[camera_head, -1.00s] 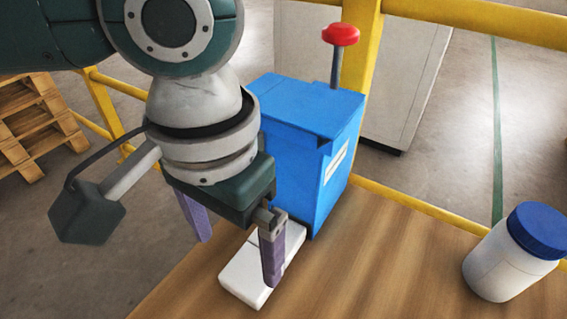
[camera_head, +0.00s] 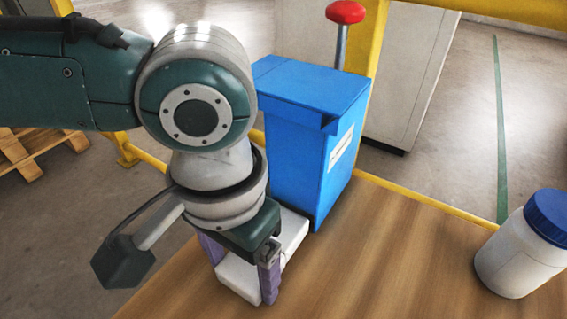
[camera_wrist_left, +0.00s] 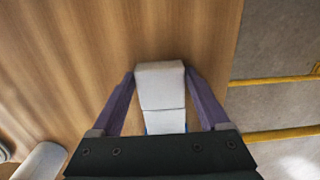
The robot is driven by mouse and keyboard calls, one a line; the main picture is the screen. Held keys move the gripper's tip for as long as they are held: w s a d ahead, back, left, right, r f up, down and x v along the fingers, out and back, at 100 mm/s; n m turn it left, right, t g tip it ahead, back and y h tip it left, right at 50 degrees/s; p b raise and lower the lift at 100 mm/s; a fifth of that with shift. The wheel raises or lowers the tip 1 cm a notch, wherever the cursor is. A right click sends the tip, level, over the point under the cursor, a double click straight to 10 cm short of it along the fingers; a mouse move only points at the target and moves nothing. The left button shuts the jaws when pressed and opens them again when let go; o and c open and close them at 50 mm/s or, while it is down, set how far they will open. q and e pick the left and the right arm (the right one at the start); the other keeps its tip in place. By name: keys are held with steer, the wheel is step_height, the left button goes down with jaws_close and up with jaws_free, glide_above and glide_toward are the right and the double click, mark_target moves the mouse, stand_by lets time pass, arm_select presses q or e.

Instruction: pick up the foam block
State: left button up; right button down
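A white block, which I take as the foam block (camera_head: 238,280), lies on the wooden table in front of the blue box. It is partly hidden by my left gripper (camera_head: 242,275) in the head view. A line crosses its white surface in the wrist view (camera_wrist_left: 160,85); I cannot tell whether this is an edge or a joint between two pieces. My left gripper's purple fingers (camera_wrist_left: 161,75) stand on either side of the block, low at the table, with narrow gaps beside it. The gripper looks open. My right gripper is not in view.
A blue box (camera_head: 300,120) stands close behind the block, with a red button (camera_head: 345,12) on a post behind it. A white jar with a blue lid (camera_head: 520,250) stands at the right. The table (camera_head: 400,250) between is clear. Yellow rails (camera_head: 420,205) run beyond its edge.

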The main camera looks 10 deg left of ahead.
arm_select(q)
steer(key=c, duration=0.8)
steer(key=shift+r, duration=0.1)
steer(key=shift+c, duration=0.2)
